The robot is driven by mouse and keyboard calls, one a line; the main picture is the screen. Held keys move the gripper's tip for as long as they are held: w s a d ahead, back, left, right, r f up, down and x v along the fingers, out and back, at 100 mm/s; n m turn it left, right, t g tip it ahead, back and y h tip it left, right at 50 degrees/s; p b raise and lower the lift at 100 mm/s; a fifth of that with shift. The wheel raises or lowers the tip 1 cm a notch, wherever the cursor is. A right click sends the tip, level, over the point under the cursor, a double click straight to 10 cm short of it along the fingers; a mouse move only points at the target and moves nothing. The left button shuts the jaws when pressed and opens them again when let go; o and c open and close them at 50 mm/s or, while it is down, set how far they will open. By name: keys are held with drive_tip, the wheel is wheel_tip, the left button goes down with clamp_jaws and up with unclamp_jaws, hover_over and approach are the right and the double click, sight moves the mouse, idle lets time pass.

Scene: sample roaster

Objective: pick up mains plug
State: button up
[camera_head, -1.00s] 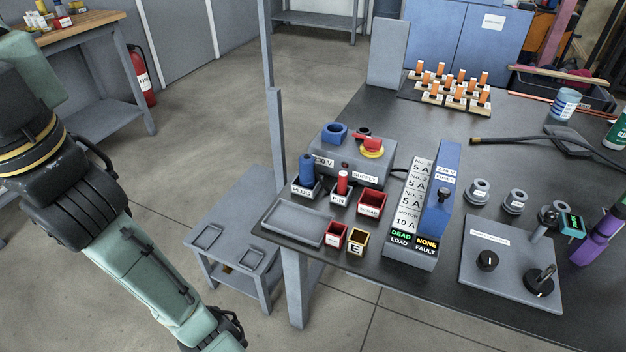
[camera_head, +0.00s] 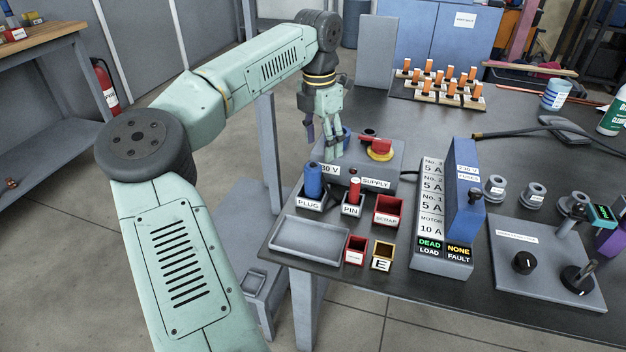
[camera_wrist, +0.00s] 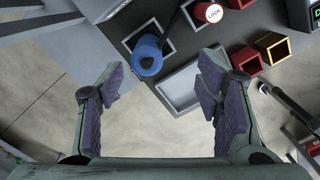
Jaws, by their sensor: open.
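The mains plug is the blue cylinder (camera_head: 313,181) standing upright in the holder labelled PLUG (camera_head: 308,203), at the left of the bench. In the wrist view the blue plug (camera_wrist: 147,60) shows from above, beyond the fingertips and left of centre. My gripper (camera_head: 324,140) is above the back left of the bench, over the supply box area and apart from the plug in the head view. In the wrist view my gripper (camera_wrist: 160,90) has its purple-padded fingers wide apart with nothing between them. The blue socket (camera_head: 347,138) on the supply box is partly hidden by my gripper.
A red pin (camera_head: 355,188) stands in the PIN holder right of the plug, with a red SCRAP bin (camera_head: 389,210) beside it. An empty grey tray (camera_head: 310,238) lies in front. The supply box (camera_head: 385,168) with its red-and-yellow switch is behind.

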sight(313, 177)
drive_tip(key=f, duration=0.2)
drive_tip(key=a+f, duration=0.1)
drive_tip(key=f, duration=0.2)
drive_tip(key=shift+a, duration=0.2)
drive_tip(key=f, duration=0.2)
drive_tip(key=f+p, duration=0.1)
drive_tip(key=f, duration=0.3)
drive_tip(key=shift+w+a+p, duration=0.2)
drive_tip(key=shift+w+p, duration=0.1)
drive_tip(key=shift+p, duration=0.1)
drive_tip(key=shift+r, duration=0.1)
drive_tip(key=c, duration=1.4)
